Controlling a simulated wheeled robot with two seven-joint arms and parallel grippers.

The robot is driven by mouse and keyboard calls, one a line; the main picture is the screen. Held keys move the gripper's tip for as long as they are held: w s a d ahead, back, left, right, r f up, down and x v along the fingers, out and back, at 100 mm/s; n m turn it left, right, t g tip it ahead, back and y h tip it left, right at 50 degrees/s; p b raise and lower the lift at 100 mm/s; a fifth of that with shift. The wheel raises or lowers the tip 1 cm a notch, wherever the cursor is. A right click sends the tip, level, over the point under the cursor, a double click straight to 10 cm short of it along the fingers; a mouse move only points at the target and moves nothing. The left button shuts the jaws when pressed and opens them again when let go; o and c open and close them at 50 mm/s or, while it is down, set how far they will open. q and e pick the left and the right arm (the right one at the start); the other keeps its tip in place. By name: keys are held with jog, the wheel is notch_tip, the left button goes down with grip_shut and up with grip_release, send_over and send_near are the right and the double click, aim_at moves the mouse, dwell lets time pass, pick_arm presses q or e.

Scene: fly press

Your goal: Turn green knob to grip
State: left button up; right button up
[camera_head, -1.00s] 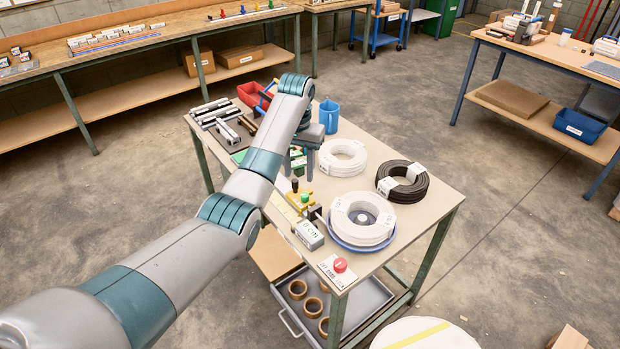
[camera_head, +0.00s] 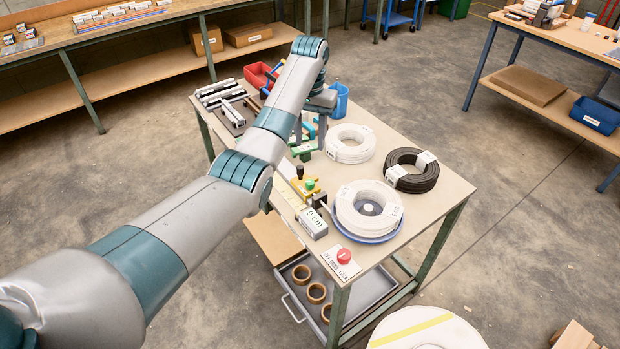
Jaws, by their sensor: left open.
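The green knob (camera_head: 310,184) is a small green cap on a yellow device at the left-front part of the work table. A black knob (camera_head: 300,170) stands just behind it. My left gripper (camera_head: 309,138) points down over the table beyond the green knob, apart from it. Its fingers are open, and my forearm partly hides the space around it. A grey block with a numeric display (camera_head: 313,223) sits in front of the green knob. My right gripper is out of view.
White cable coils (camera_head: 350,143) (camera_head: 368,208) and a black coil (camera_head: 412,170) cover the table's right side. A red button (camera_head: 343,256) sits at the front corner. A blue mug (camera_head: 340,98) and a red bin (camera_head: 262,76) stand at the back.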

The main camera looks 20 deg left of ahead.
pick_arm(q)
jog(key=p, duration=0.2)
send_over(310, 182)
notch_tip(310, 182, down, 9)
jog(key=shift+r, duration=0.15)
notch_tip(310, 182, down, 5)
jog(key=shift+w+f, duration=0.1)
jog(key=shift+f, duration=0.8)
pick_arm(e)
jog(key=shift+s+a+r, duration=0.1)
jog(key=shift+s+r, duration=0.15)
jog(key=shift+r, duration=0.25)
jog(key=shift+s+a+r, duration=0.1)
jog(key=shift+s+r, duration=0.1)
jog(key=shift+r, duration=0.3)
pick_arm(q)
jog(key=shift+c, duration=0.7)
grip_shut()
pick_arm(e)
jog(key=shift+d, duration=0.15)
